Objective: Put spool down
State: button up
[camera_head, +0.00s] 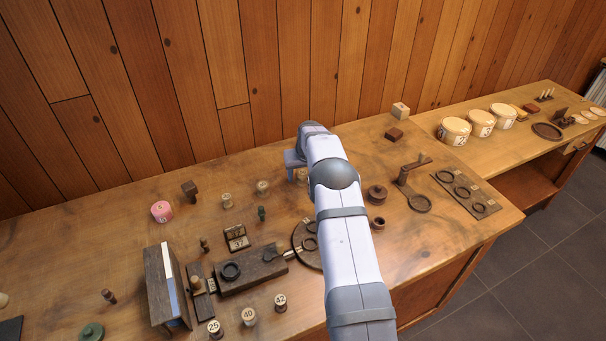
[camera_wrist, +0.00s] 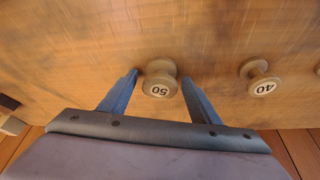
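A pale wooden spool marked 50 (camera_wrist: 160,88) stands between the fingertips of my gripper (camera_wrist: 160,76) in the wrist view. The fingers are on both sides of it, and narrow gaps seem to show between them and its rim. It looks upright and at or near table level. In the head view my gripper (camera_head: 296,163) is low over the back of the table, and the spool (camera_head: 302,175) is partly hidden beside my arm. A spool marked 40 (camera_wrist: 263,86) stands to the right in the wrist view.
Two similar spools (camera_head: 262,187) (camera_head: 227,200) stand left of my gripper. A dark spool (camera_head: 377,193) and a ringed board (camera_head: 465,193) are to the right. A dark block with a ring (camera_head: 250,272) and several numbered spools (camera_head: 281,302) lie nearer the front. Bare table surrounds the spool.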

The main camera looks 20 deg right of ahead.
jog(key=shift+r, duration=0.25)
jog(key=b+v, duration=0.3)
jog(key=v, duration=0.9)
jog(key=shift+s, duration=0.15)
jog(key=shift+f, duration=0.15)
jog(key=s+a+n+g, duration=0.1)
jog(key=s+a+g, duration=0.1)
jog(key=s+a, duration=1.25)
jog(key=s+a+f, duration=0.1)
jog(key=s, duration=0.6)
jog(key=s+a+f+n+g, duration=0.1)
jog(key=s+a+f, duration=0.1)
jog(key=s, duration=0.6)
jog(key=s+a+f+g+y, duration=0.1)
jog(key=s+f, duration=0.1)
jog(key=s, duration=0.6)
jog(key=shift+a+f+n, duration=0.15)
jog(key=shift+a+n, duration=0.1)
jog(key=shift+n, duration=0.15)
